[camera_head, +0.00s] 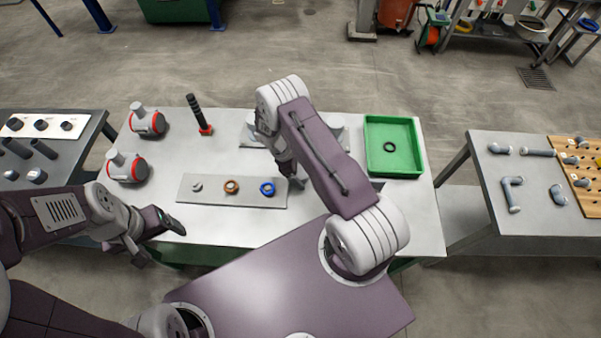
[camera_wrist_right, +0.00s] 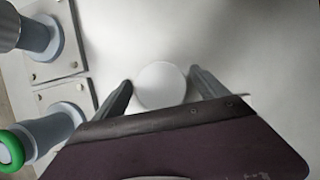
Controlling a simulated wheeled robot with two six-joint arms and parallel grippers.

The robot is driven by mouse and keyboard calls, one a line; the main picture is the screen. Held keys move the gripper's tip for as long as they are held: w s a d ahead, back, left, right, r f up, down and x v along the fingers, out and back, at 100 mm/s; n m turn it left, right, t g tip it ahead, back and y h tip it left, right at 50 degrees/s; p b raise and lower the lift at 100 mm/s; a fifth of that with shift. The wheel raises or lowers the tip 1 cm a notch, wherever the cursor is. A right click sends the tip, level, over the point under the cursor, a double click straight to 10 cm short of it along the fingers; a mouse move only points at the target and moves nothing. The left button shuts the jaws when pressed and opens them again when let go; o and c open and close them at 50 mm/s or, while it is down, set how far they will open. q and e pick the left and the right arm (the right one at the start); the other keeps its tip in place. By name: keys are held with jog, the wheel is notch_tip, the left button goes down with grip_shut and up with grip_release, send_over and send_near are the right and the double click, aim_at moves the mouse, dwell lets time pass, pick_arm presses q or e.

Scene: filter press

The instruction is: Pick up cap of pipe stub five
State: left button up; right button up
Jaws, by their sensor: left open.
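In the right wrist view a round white disc (camera_wrist_right: 161,84), which looks like a cap, lies between the two fingers of my right gripper (camera_wrist_right: 161,76). One finger is close on each side; I cannot tell whether they touch it. In the head view my right gripper (camera_head: 291,172) is low over the middle of the bench, and my arm hides what is under it. A grey pipe stub (camera_wrist_right: 40,38) and a stub with a green ring (camera_wrist_right: 45,135) stand at the left of the wrist view. I cannot read any stub number. My left gripper (camera_head: 155,240) is open and empty at the bench's front left edge.
A grey strip (camera_head: 214,197) holds a silver, an orange and a blue ring. A green tray (camera_head: 412,172) with a black ring stands right. Two red-ringed fittings (camera_head: 147,122) and a black-handled tool (camera_head: 197,112) stand left. A side table (camera_head: 490,190) holds pipe pieces.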

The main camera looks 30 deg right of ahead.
jog(key=shift+a, duration=0.15)
jog(key=c, duration=1.2)
jog(key=shift+c, duration=0.2)
jog(key=shift+r, duration=0.15)
jog(key=shift+w+r, duration=0.1)
jog(key=shift+r, duration=0.2)
notch_tip(320, 180, up, 3)
jog(key=shift+f+b, duration=0.1)
jog(key=shift+b, duration=0.75)
jog(key=s+r+b, duration=0.2)
jog(key=s+r, duration=0.5)
jog(key=s, duration=0.5)
jog(key=shift+r, duration=0.25)
